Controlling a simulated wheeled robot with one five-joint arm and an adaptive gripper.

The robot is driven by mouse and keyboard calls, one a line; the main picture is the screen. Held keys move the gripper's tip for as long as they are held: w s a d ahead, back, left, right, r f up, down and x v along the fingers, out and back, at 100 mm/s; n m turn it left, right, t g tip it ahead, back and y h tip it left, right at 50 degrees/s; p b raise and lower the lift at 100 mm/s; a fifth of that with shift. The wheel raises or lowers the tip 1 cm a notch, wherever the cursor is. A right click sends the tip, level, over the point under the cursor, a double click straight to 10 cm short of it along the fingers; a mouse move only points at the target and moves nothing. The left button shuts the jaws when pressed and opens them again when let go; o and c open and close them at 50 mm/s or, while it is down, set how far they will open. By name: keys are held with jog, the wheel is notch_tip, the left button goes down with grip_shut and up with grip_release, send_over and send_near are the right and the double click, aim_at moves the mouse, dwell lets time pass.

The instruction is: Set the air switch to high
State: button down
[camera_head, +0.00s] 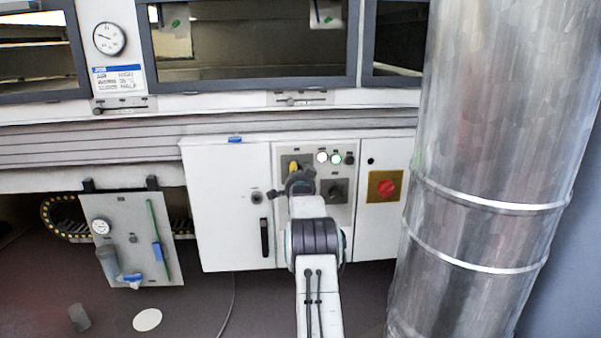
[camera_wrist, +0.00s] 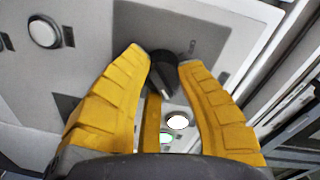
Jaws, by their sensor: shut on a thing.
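A black rotary knob with a pale pointer mark (camera_wrist: 164,70) stands on the grey control panel in the wrist view. I take it for the air switch; its position labels are not readable. My gripper (camera_wrist: 163,62) has its yellow fingers on either side of the knob, shut on it. In the head view my gripper (camera_head: 293,168) is at the panel's upper left, and my wrist hides most of the knob there. A second dark knob (camera_head: 338,190) sits lower right on the same panel.
Two lit lamps (camera_head: 329,157) and a dark one (camera_head: 349,158) are right of my gripper. A red knob on a yellow plate (camera_head: 385,187) is farther right. A large metal duct (camera_head: 490,180) fills the right side. A white cabinet door (camera_head: 225,200) is left.

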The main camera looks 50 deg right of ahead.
jog(key=shift+s+d+r, duration=0.1)
jog(key=shift+d+r, duration=0.05)
jog(key=shift+r, duration=0.35)
jog(key=c, duration=1)
grip_release()
jog(key=shift+o, duration=0.8)
jog(key=shift+d, duration=0.1)
jog(key=shift+o, duration=0.2)
jog(key=shift+w+d+f, duration=0.2)
jog(key=shift+f, duration=0.05)
jog(key=v, duration=1.2)
jog(key=shift+s+d, duration=0.1)
jog(key=shift+s, duration=0.1)
jog(key=shift+r, duration=0.1)
